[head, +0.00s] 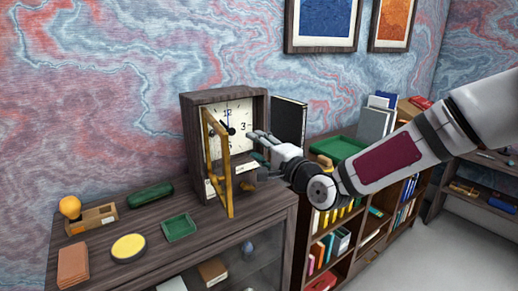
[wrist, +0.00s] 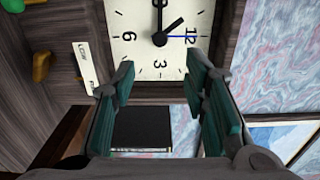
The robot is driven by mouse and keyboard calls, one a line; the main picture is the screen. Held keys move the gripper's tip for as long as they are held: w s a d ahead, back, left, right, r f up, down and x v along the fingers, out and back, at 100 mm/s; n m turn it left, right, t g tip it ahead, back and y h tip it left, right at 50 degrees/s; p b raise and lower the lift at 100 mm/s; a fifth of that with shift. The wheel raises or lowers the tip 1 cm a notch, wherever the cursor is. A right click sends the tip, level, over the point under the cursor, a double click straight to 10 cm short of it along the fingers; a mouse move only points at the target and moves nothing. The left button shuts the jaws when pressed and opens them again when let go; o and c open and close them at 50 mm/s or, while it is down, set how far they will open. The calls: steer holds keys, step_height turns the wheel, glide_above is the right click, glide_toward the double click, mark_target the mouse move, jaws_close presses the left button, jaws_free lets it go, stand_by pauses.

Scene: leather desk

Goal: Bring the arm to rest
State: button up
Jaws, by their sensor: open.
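My gripper (head: 257,148) reaches in from the right in the head view, in front of a clock (head: 240,115) with a dark wooden case. In the wrist view my gripper (wrist: 160,95) is open, its teal pads apart with nothing between them. The clock's white face (wrist: 160,45) shows beyond the fingertips, turned sideways. The clock's yellow-framed door (head: 219,165) stands swung open to the left of my gripper. I cannot tell whether a finger touches the clock.
A dark cabinet (head: 110,237) carries a green case (head: 150,195), a green tray (head: 179,228), a yellow disc (head: 128,247) and a wooden block with an orange knob (head: 70,207). A black book (head: 289,121) stands right of the clock. A bookcase (head: 312,240) stands below my arm.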

steer(key=shift+s+d, duration=0.1)
steer(key=shift+s, duration=0.1)
steer(key=s+d+f+n+g+h, duration=0.5)
steer(key=s+d+f+n+h, duration=0.1)
steer(key=s+d+n+h, duration=0.15)
steer(key=s+d+r+n+g+h, duration=0.1)
steer(key=s+d, duration=0.4)
steer(key=s, duration=0.8)
steer(key=s+d+r+n+g+h+b, duration=0.1)
steer(key=s+d+r+n+g, duration=0.2)
steer(key=s, duration=1)
step_height(320, 180, up, 2)
steer(key=shift+s+d+r, duration=0.15)
steer(key=shift+s+d, duration=0.25)
steer(key=shift+d, duration=0.65)
